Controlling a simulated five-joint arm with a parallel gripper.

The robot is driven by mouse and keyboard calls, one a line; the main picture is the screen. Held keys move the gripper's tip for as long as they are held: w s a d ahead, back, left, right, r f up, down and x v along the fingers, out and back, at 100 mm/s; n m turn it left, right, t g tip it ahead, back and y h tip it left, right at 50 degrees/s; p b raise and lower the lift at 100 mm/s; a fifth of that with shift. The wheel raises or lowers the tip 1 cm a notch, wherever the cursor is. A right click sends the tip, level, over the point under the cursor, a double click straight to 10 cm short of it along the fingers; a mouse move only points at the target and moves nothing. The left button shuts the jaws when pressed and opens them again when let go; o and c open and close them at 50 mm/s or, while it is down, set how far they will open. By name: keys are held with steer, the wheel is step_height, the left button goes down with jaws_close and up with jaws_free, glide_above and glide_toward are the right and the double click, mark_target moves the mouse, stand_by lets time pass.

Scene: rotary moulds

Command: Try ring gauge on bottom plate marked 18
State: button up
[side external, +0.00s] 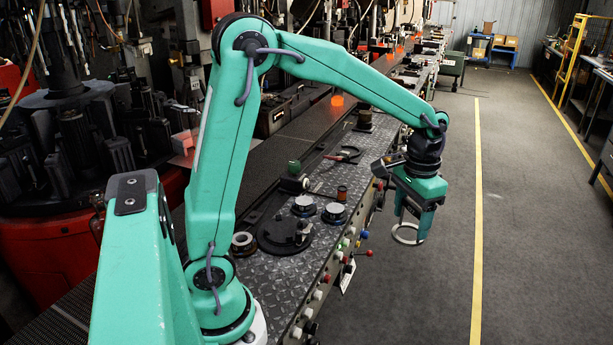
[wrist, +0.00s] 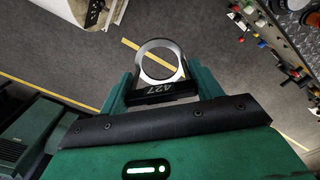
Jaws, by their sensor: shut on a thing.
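The ring gauge is a thin silvery ring (side external: 407,240) hanging below my gripper (side external: 416,208) in the side view. In the wrist view the ring (wrist: 140,62) sits ahead of my gripper (wrist: 163,90), whose green fingers are shut on its dark holder, which bears characters that look like A27. The gauge hangs over the floor aisle, right of the bench and apart from it. Round light-topped plates lie on the bench: one (side external: 304,203), one (side external: 334,210) and one nearer my base (side external: 243,240). I cannot read an 18 on any of them.
The bench top (side external: 290,268) is metal tread plate. A dark round fixture (side external: 283,236) lies among the plates, with pliers (side external: 344,154) farther back. Coloured knobs (side external: 347,244) stick out of the bench's front. The grey floor (side external: 425,300) beside it is clear.

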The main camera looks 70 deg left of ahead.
steer(key=shift+f, duration=0.6)
steer(key=shift+f, duration=0.7)
steer(key=shift+f, duration=0.35)
steer(key=shift+f, duration=0.35)
steer(key=shift+f, duration=0.35)
steer(key=shift+f, duration=0.65)
steer(key=shift+f, duration=0.1)
steer(key=shift+a, duration=0.1)
